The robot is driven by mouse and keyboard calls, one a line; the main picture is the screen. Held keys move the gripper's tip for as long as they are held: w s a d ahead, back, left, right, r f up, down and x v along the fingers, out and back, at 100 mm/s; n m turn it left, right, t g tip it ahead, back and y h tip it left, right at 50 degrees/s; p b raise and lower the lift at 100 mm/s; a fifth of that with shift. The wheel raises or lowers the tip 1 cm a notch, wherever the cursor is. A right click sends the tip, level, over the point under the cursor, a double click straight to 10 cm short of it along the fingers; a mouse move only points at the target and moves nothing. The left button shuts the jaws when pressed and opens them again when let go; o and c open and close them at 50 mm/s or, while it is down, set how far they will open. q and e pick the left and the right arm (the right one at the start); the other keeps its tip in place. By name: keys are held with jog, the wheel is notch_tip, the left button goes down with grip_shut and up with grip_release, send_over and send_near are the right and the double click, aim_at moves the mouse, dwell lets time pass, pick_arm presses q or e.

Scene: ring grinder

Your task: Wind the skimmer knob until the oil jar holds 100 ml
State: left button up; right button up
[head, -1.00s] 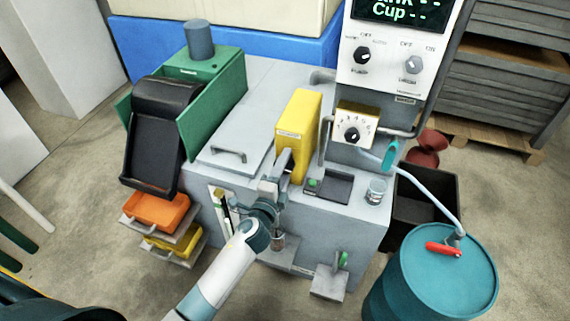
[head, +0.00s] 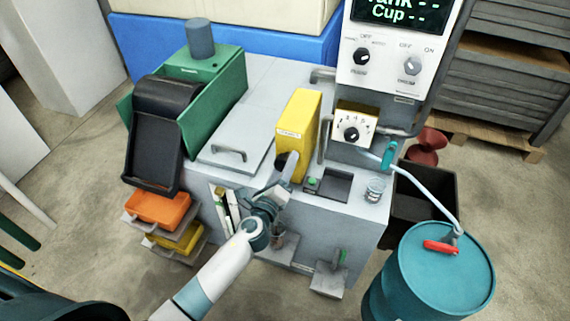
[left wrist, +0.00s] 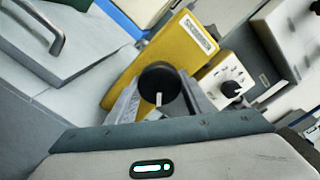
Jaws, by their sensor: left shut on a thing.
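The yellow skimmer housing (head: 299,130) stands on the grey machine, and its black skimmer knob (left wrist: 160,84) faces my left wrist camera with a white mark pointing down. My left gripper (head: 286,172) is shut on this knob, with a finger on either side of it in the left wrist view. In the head view the gripper mostly hides the knob. What looks like a small jar with brownish content (head: 278,241) sits low at the machine's front, partly behind my left arm; its level is unreadable. My right gripper is out of view.
A white dial box (head: 354,127) stands right of the housing, below a control panel (head: 398,62) whose screen shows "Cup --". A small glass cup (head: 375,189) stands on the machine's right edge. A teal drum (head: 430,290) stands at the lower right.

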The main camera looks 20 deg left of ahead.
pick_arm(q)
jog(key=shift+f, duration=0.1)
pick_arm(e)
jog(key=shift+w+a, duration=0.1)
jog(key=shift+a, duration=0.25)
pick_arm(q)
jog(key=o, duration=1)
jog(key=shift+o, duration=0.2)
jog(key=shift+s, duration=0.1)
jog(key=shift+s, duration=0.55)
jog(key=s+b, duration=0.3)
jog(key=s, duration=1.3)
jog(key=shift+a, duration=0.25)
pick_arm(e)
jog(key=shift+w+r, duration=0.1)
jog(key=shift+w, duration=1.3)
